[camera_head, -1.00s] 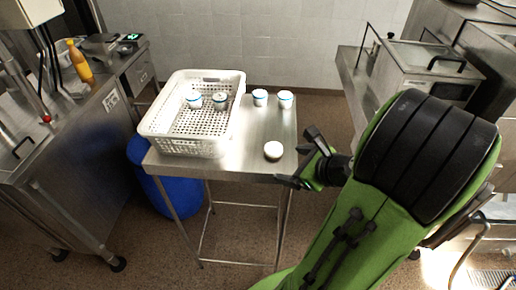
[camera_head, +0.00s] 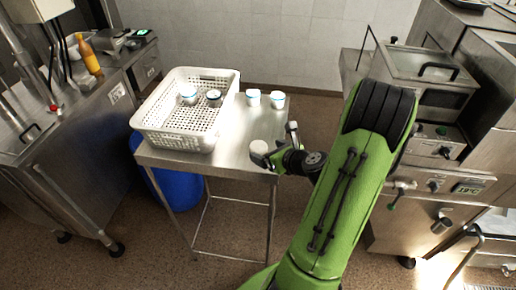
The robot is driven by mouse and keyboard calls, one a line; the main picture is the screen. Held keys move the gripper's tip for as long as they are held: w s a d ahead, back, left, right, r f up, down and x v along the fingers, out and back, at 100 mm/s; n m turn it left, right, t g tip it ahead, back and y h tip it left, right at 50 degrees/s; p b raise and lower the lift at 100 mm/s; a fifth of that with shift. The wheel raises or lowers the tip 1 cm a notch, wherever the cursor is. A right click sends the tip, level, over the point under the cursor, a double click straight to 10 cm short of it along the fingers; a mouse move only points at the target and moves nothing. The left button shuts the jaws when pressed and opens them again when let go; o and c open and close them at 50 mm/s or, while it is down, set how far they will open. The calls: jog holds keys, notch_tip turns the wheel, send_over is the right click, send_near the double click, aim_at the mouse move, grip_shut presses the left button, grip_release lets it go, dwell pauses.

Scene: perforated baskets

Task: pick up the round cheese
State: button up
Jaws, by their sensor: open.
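The round cheese (camera_head: 259,147) is a small white disc near the front right corner of the steel table (camera_head: 232,160). My gripper (camera_head: 275,147) is at its right side, with its jaws open and pointing left. One finger is behind and to the right of the cheese, the other at its near edge. The near finger overlaps the cheese in the picture. I cannot tell whether either finger touches it.
Two similar cups (camera_head: 277,99) stand behind the cheese. Steel counters flank the table. A blue barrel (camera_head: 172,188) is below.

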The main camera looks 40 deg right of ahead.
aim_at(261, 148)
jog(key=x, duration=0.5)
jog(key=shift+s+r, duration=0.1)
jog(key=shift+s, duration=0.05)
jog(key=shift+c, duration=1.3)
jog(key=c, duration=0.9)
